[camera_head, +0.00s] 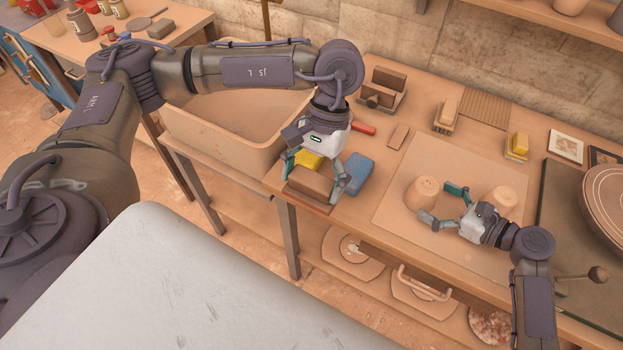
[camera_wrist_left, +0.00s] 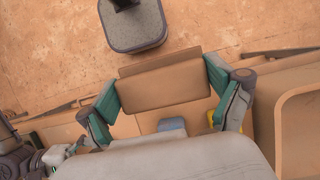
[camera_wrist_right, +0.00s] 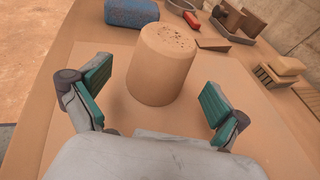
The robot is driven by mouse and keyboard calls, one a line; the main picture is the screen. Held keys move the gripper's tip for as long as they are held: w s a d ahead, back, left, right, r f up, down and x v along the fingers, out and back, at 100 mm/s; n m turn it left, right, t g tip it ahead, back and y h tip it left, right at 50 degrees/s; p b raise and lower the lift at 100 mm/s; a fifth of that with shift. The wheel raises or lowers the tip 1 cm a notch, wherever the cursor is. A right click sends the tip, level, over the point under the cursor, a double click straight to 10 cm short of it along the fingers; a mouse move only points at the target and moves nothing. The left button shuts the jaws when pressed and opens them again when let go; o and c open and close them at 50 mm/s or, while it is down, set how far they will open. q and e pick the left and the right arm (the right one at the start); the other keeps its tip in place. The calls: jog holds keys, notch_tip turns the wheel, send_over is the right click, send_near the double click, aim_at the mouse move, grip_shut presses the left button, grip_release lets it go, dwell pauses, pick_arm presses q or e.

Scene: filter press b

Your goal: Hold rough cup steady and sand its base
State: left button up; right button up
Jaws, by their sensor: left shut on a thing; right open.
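The rough cup (camera_head: 423,193) stands upside down on a pale board, its speckled base facing up. It also shows in the right wrist view (camera_wrist_right: 160,68). My right gripper (camera_head: 440,204) is open beside it, fingers spread toward the cup and apart from its wall. My left gripper (camera_head: 318,180) is shut on a brown sanding block (camera_head: 310,183) at the table's left end. The block also shows between the fingers in the left wrist view (camera_wrist_left: 166,86). A thin brown piece lies along the block's edge; I cannot tell whether it is attached.
A second cup (camera_head: 501,199) stands just right of my right gripper. A blue sponge (camera_head: 358,173) and a yellow item (camera_head: 308,160) lie beside the block. A large basin (camera_head: 235,125) is at left. A round wheel (camera_head: 607,200) is at far right. The board's middle (camera_head: 440,155) is clear.

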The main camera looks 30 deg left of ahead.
jog(key=shift+x, duration=1.2)
jog(key=c, duration=0.9)
